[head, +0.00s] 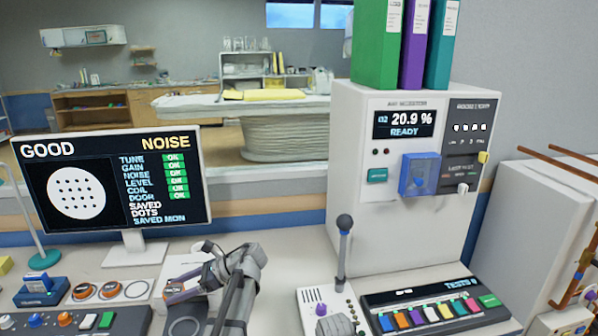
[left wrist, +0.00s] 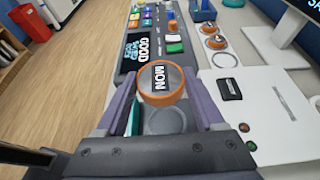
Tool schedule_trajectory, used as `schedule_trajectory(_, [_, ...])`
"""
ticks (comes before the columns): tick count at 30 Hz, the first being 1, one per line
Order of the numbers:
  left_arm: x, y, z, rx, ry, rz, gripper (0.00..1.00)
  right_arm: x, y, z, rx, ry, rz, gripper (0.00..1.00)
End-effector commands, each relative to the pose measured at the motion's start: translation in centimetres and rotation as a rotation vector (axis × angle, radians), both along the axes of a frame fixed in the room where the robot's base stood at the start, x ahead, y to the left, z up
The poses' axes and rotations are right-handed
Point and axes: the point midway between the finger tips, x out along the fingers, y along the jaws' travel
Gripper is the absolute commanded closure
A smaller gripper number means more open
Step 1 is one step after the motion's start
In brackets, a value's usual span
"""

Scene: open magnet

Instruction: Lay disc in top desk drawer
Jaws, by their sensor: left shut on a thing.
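My left gripper (left wrist: 162,105) is shut on an orange-rimmed disc (left wrist: 160,84) with a black label reading "MON". The disc sits between the two fingertips, above the pale desk surface. In the head view the left gripper (head: 190,285) is at the bottom, right of the monitor, and mostly hides the disc. I cannot make out the top desk drawer in either view. My right gripper is not in view.
Two orange-rimmed discs (head: 83,291) (head: 109,290) lie on a white plate beside an empty round spot (head: 135,288). A monitor (head: 110,185) stands behind. A joystick (head: 344,245) and white cabinet (head: 400,180) stand to the right.

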Motion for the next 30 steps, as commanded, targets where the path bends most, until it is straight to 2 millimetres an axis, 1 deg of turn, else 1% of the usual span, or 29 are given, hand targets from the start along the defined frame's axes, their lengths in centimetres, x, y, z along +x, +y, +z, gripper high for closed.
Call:
schedule_trajectory(1, [0.0,0.0,2.2,0.000,0.000,0.000,0.87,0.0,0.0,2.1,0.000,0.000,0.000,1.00])
schedule_trajectory(3, [0.0,0.0,3.6,0.000,0.000,0.000,0.87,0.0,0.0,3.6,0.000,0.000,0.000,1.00])
schedule_trajectory(6, [0.0,0.0,5.5,0.000,0.000,0.000,0.87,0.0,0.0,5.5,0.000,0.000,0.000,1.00])
schedule_trajectory(9, [0.0,0.0,6.6,0.000,0.000,0.000,0.87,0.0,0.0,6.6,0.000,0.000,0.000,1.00])
schedule_trajectory(12, [0.0,0.0,6.9,0.000,0.000,0.000,0.87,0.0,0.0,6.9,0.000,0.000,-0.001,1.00])
schedule_trajectory(30, [0.0,0.0,6.6,0.000,0.000,0.000,0.87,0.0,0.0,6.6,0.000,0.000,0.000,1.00])
